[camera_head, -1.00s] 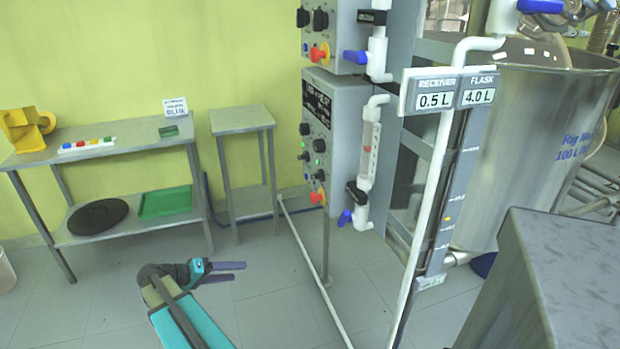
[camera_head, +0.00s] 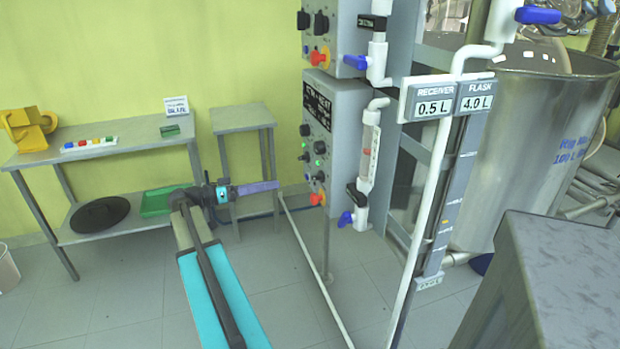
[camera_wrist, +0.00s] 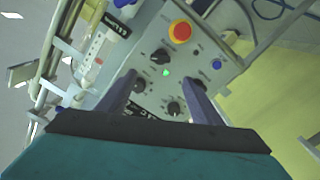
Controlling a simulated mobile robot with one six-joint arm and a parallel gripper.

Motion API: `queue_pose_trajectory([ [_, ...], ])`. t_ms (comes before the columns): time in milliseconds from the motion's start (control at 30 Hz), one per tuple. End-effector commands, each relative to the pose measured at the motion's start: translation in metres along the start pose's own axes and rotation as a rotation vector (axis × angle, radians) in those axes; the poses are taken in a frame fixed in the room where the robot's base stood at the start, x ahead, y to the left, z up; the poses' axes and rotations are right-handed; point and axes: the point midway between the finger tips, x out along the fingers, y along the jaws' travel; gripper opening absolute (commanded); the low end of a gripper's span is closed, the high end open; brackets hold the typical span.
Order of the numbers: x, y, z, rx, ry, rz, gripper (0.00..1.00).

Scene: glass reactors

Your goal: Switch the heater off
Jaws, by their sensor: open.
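The lower grey control box (camera_head: 345,125) hangs on the frame. Its dark label (camera_head: 318,101) seems to include the word HEAT. Its side panel carries black knobs, lit green lamps (camera_head: 320,146) and a red stop button on yellow (camera_head: 317,199). In the wrist view the panel (camera_wrist: 192,75) appears turned over, with the red button (camera_wrist: 180,32) at top, a green lamp (camera_wrist: 166,72), a blue button (camera_wrist: 216,64) and black knobs (camera_wrist: 160,56). I cannot tell which knob is the heater's. My gripper (camera_head: 277,186) is open and empty, left of the panel; its fingers (camera_wrist: 160,90) point toward it.
A similar upper box (camera_head: 345,30) hangs above. White pipes, blue valve handles (camera_head: 346,219) and a steel vessel (camera_head: 530,150) stand to the right. A small table (camera_head: 240,119) and a shelf table (camera_head: 105,150) stand behind my arm. Open floor lies below the boxes.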

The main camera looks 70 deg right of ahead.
Motion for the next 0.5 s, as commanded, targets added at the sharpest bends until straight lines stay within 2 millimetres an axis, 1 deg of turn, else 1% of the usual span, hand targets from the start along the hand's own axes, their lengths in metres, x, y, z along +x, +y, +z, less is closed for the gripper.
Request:
queue_pose_trajectory([
  [167, 0.004, 0.0, 0.0, -0.001, -0.001, -0.001, 0.59],
  [267, 0.011, 0.0, 0.0, -0.002, -0.001, 0.0, 0.59],
  [500, 0.039, 0.001, 0.0, -0.002, -0.002, 0.002, 0.59],
])
